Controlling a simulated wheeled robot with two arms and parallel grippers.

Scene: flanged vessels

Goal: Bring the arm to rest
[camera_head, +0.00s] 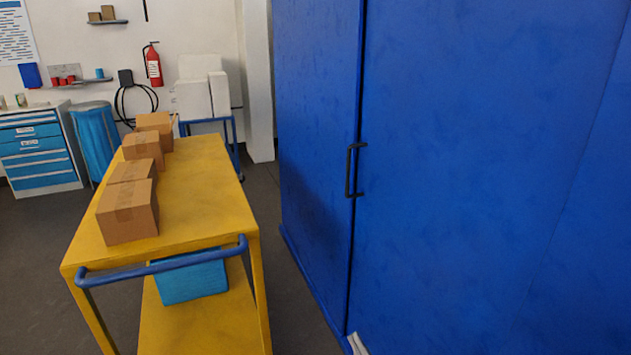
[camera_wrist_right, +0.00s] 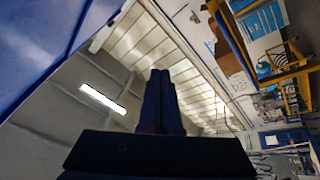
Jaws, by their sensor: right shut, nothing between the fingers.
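My right gripper (camera_wrist_right: 160,75) shows in the right wrist view as two dark fingers side by side, pressed together with nothing between them. Behind the fingers are the pale ceiling and a bright strip light, so they point upward. In the head view only a small pale piece, which seems to be part of my right arm, shows at the bottom edge in front of the blue cabinet (camera_head: 480,200). The rest of that arm is out of the picture. My left gripper and arm are not in view.
A yellow cart (camera_head: 205,195) with a blue handle carries several cardboard boxes (camera_head: 128,212) on top and a blue bin (camera_head: 190,283) below. The closed blue cabinet has a black handle (camera_head: 350,170) and fills the right side. A narrow strip of floor (camera_head: 290,300) lies between them.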

